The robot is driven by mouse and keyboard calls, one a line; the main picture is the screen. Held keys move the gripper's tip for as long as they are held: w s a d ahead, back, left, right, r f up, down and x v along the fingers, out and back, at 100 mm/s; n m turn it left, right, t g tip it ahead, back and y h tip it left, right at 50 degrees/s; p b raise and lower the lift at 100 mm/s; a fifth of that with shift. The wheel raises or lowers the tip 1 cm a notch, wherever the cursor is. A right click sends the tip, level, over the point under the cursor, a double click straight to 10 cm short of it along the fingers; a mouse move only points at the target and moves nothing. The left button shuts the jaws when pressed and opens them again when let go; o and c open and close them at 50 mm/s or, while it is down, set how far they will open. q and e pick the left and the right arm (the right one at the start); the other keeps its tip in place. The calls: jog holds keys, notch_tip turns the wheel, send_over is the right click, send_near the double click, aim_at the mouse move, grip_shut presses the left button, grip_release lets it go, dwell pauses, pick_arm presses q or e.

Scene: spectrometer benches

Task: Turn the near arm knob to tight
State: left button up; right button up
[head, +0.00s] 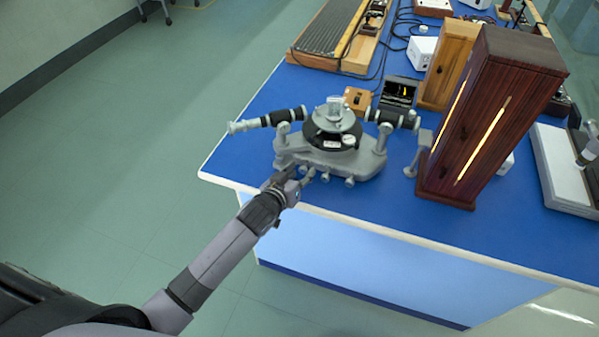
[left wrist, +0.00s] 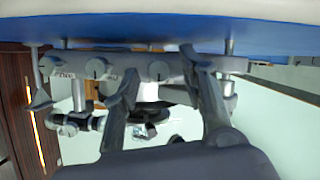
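The grey spectrometer (head: 335,140) stands on the blue bench near its left corner. Several small knobs line its near side, one of them the knob (head: 349,182) at the right. My left gripper (head: 291,181) is at the left of this row, close to the base. In the left wrist view, which looks upside down, the two dark fingers of my left gripper (left wrist: 160,68) are spread apart, with one round grey knob (left wrist: 158,71) showing between them. Contact cannot be told. Another knob (left wrist: 96,68) shows left of the fingers. Which knob is the near arm knob cannot be read. My right gripper is out of view.
A tall dark-red wooden lamp housing (head: 490,110) with glowing slits stands right of the spectrometer. A small orange box (head: 357,98) and a dark box (head: 398,92) stand behind it. The bench's front edge (head: 400,240) runs below; the floor at left is clear.

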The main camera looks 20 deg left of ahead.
pick_arm(q)
jog(key=shift+c, duration=0.3)
grip_shut()
